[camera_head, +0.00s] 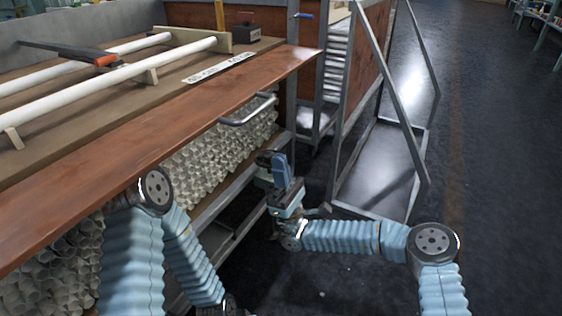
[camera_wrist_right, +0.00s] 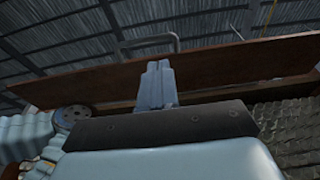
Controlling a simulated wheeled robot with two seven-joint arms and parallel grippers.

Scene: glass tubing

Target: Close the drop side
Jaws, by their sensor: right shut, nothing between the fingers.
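The drop side is a long reddish-brown wooden panel (camera_head: 170,133) along the front of the bench, standing out over stacked tubes. A metal bar handle (camera_head: 248,112) sits at its outer edge.
White tubes (camera_head: 150,72) lie on wooden supports on the bench top, beside a long dark tool with an orange part (camera_head: 104,60). Stacked tube ends (camera_head: 205,152) fill the space under the panel. A grey metal frame (camera_head: 383,165) stands at right. Dark floor (camera_head: 490,190) is clear beyond it.

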